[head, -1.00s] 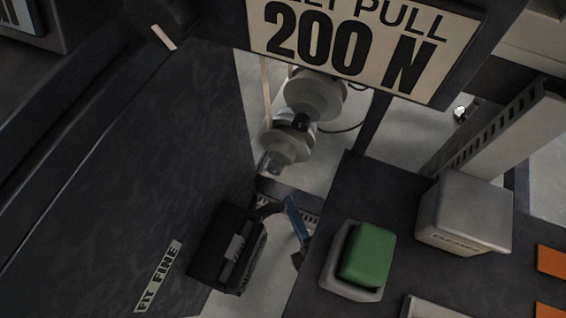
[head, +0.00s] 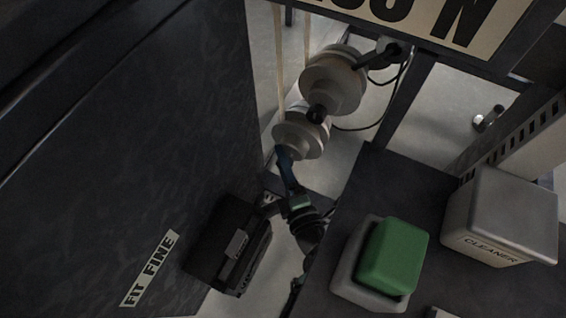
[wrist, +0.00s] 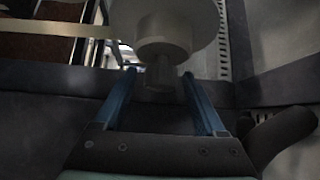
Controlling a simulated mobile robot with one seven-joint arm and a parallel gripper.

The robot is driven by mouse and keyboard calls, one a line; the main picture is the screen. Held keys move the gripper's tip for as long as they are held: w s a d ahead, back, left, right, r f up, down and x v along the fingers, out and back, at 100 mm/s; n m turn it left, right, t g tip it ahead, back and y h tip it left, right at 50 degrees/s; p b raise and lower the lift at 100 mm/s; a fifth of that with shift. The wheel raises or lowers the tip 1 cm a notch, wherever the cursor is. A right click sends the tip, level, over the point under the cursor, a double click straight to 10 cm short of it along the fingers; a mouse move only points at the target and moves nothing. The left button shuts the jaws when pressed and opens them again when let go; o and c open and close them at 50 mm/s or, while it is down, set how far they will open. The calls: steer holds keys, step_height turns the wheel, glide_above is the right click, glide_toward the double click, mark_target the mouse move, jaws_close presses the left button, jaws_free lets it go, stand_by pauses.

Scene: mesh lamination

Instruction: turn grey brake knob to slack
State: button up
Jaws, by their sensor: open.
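The grey brake knob (wrist: 160,76) is a short pale cylinder below a round stepped disc (wrist: 165,28) in the wrist view. In the head view, the lower pale disc (head: 302,134) is above my gripper (head: 285,158), whose blue fingers cover the knob there. In the wrist view, my gripper (wrist: 157,82) is open, with one blue finger on each side of the knob's end. Gaps show between fingers and knob. I cannot tell how deep the knob sits between them. No slack mark is readable.
A second pale disc (head: 333,82) with a dark knob sits just above, beside hanging belts. A dark panel (head: 130,130) stands left, with a black box (head: 220,240) below. At right, a dark bench holds a green block (head: 393,255) on a grey tray and a cleaner box (head: 502,215).

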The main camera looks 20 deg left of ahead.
jaws_close()
steer(key=shift+r+p, duration=0.15)
steer(key=shift+p, duration=0.4)
steer(key=shift+r+n+g+p, duration=0.1)
steer(key=shift+n+g+p, duration=0.2)
steer(key=shift+p, duration=0.2)
steer(key=n+h+p, duration=0.1)
steer(key=p, duration=0.3)
steer(key=shift+r+g, duration=0.2)
steer(key=shift+g, duration=0.2)
steer(key=n+h+p, duration=0.1)
steer(key=h+p, duration=0.1)
steer(key=p, duration=0.3)
steer(key=shift+f+g, duration=0.15)
steer(key=shift+g, duration=0.15)
steer(key=shift+f+n+h+p, duration=0.2)
steer(key=shift+n+h+p, duration=0.25)
steer(key=shift+p, duration=0.3)
steer(key=shift+f, duration=0.2)
